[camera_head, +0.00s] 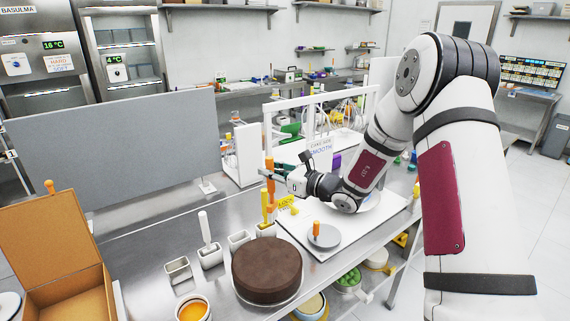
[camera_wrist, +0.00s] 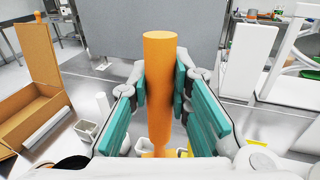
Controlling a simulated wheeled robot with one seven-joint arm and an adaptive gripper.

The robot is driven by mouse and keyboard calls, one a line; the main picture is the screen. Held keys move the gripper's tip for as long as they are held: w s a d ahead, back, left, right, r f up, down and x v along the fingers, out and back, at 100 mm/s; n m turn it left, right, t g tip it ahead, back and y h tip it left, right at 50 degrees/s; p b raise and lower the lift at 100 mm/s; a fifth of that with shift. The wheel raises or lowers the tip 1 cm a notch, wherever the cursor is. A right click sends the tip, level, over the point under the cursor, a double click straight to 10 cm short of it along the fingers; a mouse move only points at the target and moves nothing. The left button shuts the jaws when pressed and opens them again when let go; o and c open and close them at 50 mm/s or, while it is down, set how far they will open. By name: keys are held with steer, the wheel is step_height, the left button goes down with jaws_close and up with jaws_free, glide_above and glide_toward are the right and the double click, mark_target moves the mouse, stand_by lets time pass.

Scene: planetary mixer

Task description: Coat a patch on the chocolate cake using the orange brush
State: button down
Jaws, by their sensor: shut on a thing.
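The chocolate cake (camera_head: 267,266) is a dark brown round on a pale plate at the front of the steel table. My gripper (camera_head: 269,171) is behind the cake and above the table. Its teal fingers are shut on the upright orange handle of the orange brush (camera_head: 270,188). In the wrist view the brush (camera_wrist: 158,62) stands between the two finger pads of my gripper (camera_wrist: 161,88). Its lower end is hidden there. In the head view a yellow piece is just below the handle; I cannot tell whether it belongs to the brush.
A bowl of orange liquid (camera_head: 194,309) stands left of the cake. Small square metal cups (camera_head: 178,271) line the table behind it, one holding a white-handled tool (camera_head: 205,228). A white board (camera_head: 320,253) carries an orange-knobbed grey disc (camera_head: 324,237). An open cardboard box (camera_head: 75,295) is at left.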

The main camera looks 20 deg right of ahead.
mark_target(271, 188)
steer(key=shift+s+d+r+n+y, duration=0.4)
steer(key=shift+d+n+y, duration=0.15)
steer(key=shift+y, duration=0.15)
steer(key=shift+w+f+b, duration=0.1)
steer(key=shift+f+b, duration=0.4)
steer(key=shift+f, duration=2.05)
